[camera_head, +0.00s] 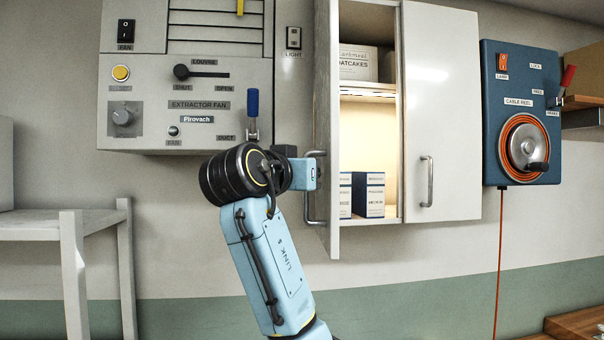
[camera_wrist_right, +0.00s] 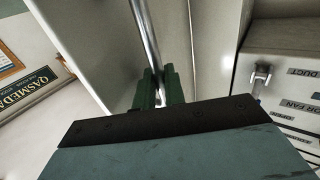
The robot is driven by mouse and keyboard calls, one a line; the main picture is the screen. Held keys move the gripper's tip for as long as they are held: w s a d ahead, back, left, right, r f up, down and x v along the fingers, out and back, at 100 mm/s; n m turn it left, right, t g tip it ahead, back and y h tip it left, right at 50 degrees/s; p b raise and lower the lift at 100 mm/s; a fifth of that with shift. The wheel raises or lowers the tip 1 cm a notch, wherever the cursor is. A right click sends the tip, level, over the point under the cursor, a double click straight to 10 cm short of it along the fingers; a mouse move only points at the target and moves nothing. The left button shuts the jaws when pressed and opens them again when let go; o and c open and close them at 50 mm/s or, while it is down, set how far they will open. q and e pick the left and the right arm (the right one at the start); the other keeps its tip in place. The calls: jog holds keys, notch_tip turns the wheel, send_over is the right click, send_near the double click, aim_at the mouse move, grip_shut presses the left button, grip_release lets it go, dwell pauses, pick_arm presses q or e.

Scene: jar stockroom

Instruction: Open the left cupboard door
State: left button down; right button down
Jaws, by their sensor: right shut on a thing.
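The left cupboard door (camera_head: 326,90) stands open, swung out toward me and seen nearly edge-on. Its metal bar handle (camera_head: 311,214) is on the door's outer face, near the bottom. My right gripper (camera_head: 317,154) is at the upper part of this handle, and the gripper body partly hides the bar. In the right wrist view the green fingers (camera_wrist_right: 158,88) are shut on the handle bar (camera_wrist_right: 146,38), with the door panel beside them. My left gripper is not in view.
The open cupboard shows an oatcakes box (camera_head: 358,63) above and blue-and-white boxes (camera_head: 368,195) below. The right cupboard door (camera_head: 440,110) is shut. An extractor fan panel (camera_head: 215,85) is left of the open door; a blue cable reel (camera_head: 521,110) hangs right.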

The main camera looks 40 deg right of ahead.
jog(key=shift+r, duration=0.15)
jog(key=c, duration=1.7)
grip_release()
jog(key=shift+o, duration=0.6)
jog(key=shift+w+d, duration=0.1)
jog(key=shift+d, duration=0.05)
jog(key=b+v, duration=0.4)
jog(key=v, duration=0.9)
jog(key=shift+a, duration=0.25)
